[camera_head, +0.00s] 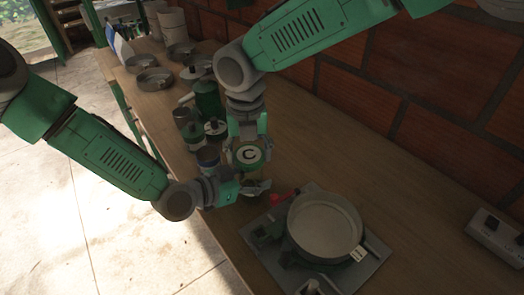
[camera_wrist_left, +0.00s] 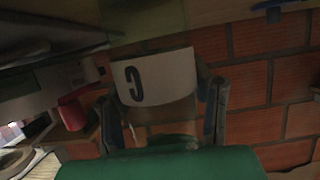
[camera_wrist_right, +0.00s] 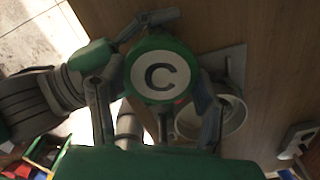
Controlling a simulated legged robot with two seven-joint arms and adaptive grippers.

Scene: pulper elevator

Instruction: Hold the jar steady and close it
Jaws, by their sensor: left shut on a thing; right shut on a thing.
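The jar's round lid (camera_head: 249,155), green-rimmed with a white disc and a black C, faces up in the head view. It also shows between the fingers of my right gripper (camera_wrist_right: 158,95) in the right wrist view. My right gripper (camera_head: 248,140) is shut on the lid from above. The jar's white label with a C (camera_wrist_left: 155,77) shows between the fingers of my left gripper (camera_wrist_left: 165,115). My left gripper (camera_head: 243,189) is shut on the jar from the side, below the lid. The seam between lid and jar is hidden, so I cannot tell how they meet.
A scale-like stand with a round pan (camera_head: 325,228) is right of the jar, with a red part (camera_head: 282,199) near it. Canisters (camera_head: 207,98) and metal pans (camera_head: 155,80) stand behind on the wooden table. A power strip (camera_head: 497,236) lies at right, by the brick wall.

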